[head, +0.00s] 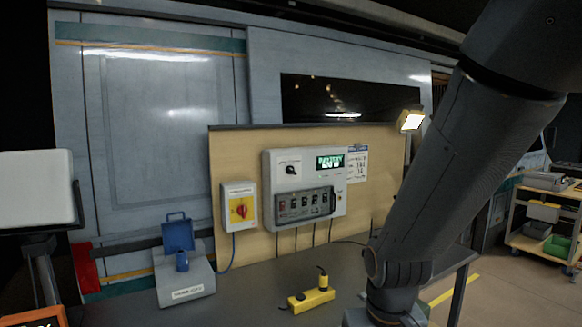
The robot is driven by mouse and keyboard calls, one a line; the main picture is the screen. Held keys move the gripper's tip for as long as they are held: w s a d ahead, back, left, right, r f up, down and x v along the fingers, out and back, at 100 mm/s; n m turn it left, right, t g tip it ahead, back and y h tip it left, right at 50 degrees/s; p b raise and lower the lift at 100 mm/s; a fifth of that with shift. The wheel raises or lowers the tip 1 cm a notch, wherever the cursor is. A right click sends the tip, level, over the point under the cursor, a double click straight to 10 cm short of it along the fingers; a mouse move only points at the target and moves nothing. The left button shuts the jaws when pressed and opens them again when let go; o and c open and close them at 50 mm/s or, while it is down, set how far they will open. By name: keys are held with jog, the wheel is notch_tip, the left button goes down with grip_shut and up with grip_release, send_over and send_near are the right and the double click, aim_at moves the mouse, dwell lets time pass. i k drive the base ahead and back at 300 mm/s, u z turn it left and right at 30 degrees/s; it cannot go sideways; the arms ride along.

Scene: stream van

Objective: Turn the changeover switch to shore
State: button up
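A grey control panel (272,185) is mounted on a tan board above the bench. A black rotary knob (291,170) sits at its upper left; its markings are too small to read. A lit green display (330,162) beside the knob seems to read "BATTERY" above a smaller line. Left of the panel, a separate box carries a red rotary handle on a yellow plate (241,209). I cannot read which of the two is labelled changeover. My arm crosses the right side of the view, and my gripper is out of the frame.
A blue socket with a raised lid (178,236) stands on a grey box at the bench's left. A yellow block (311,299) with a connector lies on the bench (262,282). A small lamp (411,121) stands right of the board. A shelf cart (545,210) is far right.

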aim_at(290, 170)
jog(key=i, duration=1.05)
jog(key=u, duration=0.15)
